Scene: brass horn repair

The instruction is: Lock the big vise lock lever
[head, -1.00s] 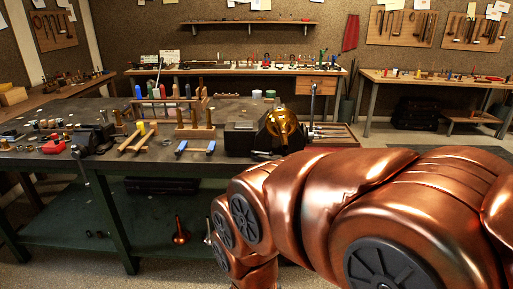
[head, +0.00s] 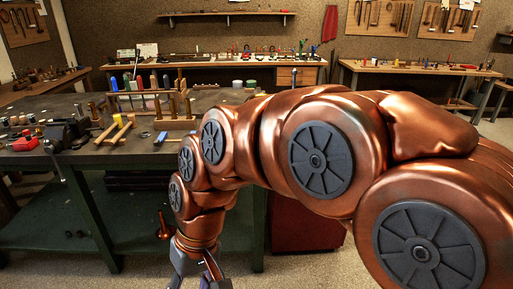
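My gripper (head: 198,274) hangs low in front of the green workbench, pointing down at the bottom edge of the head view. Its grey fingers are cut off by the frame, so I cannot tell how far apart they are. A dark vise (head: 68,132) with a thin hanging handle stands at the left of the bench's front edge, away from my gripper. The larger dark block with a golden part, seen earlier at the bench's right end, is hidden behind my arm. No lock lever can be made out.
The workbench (head: 80,160) holds wooden mallets (head: 120,130), a rack of colored-handle tools (head: 140,90) and a blue-ended piece (head: 161,138). A dark red cabinet (head: 300,228) is behind my arm. Floor shows at the lower left.

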